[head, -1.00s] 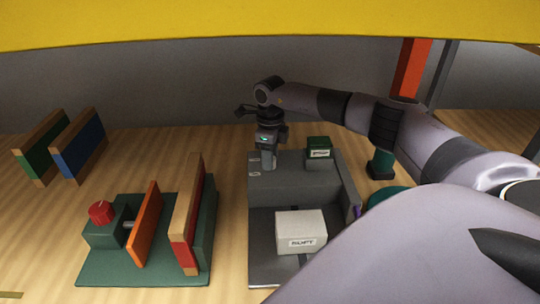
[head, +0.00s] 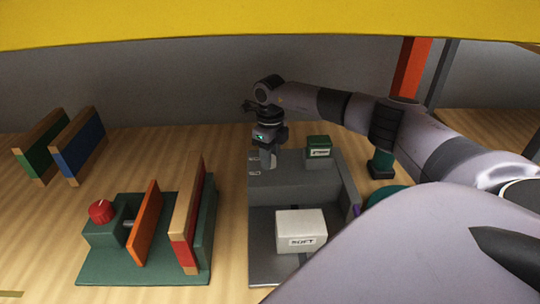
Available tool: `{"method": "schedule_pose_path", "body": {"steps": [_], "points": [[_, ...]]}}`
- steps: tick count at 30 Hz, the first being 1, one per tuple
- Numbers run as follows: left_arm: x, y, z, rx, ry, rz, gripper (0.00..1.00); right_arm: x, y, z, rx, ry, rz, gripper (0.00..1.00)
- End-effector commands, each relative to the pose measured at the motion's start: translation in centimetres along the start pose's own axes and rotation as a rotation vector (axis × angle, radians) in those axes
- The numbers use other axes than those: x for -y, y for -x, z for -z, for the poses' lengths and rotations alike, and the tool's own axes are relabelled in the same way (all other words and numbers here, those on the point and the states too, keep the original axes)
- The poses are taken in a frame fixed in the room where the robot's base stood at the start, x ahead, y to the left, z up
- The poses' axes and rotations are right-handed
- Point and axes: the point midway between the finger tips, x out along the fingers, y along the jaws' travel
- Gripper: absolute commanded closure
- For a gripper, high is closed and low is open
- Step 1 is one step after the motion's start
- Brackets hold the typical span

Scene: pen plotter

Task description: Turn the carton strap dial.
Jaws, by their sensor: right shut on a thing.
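A grey machine (head: 256,220) stands in the middle of the table, with a white block (head: 301,230) whose label appears to read "SOFT". A green labelled block (head: 319,147) sits at its back right. My right gripper (head: 267,160) points down at the back left of the machine's raised part. It is shut on what seems to be the dial there, which the fingers mostly hide. Small pale marks (head: 254,172) show beside the fingers. My left gripper is not in view.
A green base (head: 145,275) at the left carries a red knob (head: 101,211), an orange plate (head: 145,224) and a wood-and-red upright. Green (head: 38,148) and blue (head: 80,145) panels stand at the far left. My right arm covers the right side.

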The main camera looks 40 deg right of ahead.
Motion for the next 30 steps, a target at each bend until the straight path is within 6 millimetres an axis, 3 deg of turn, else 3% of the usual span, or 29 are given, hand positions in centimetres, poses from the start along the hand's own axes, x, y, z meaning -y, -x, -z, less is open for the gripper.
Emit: {"method": "schedule_pose_path", "body": {"steps": [1, 3, 14, 24, 30], "points": [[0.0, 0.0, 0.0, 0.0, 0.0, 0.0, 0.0, 0.2, 0.2, 0.0, 0.004, -0.005, 0.002, 0.55], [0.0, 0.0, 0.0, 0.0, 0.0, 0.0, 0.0, 0.2, 0.2, 0.0, 0.004, -0.005, 0.002, 0.39], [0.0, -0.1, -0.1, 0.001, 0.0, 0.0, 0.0, 0.1, 0.7, -0.1, 0.004, -0.001, 0.0, 0.39], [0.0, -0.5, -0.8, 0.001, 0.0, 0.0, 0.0, 0.1, 5.8, -0.1, 0.006, -0.003, 0.001, 0.39], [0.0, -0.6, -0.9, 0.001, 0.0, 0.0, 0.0, 0.1, 7.2, 0.0, 0.004, -0.004, 0.001, 0.39]]}}
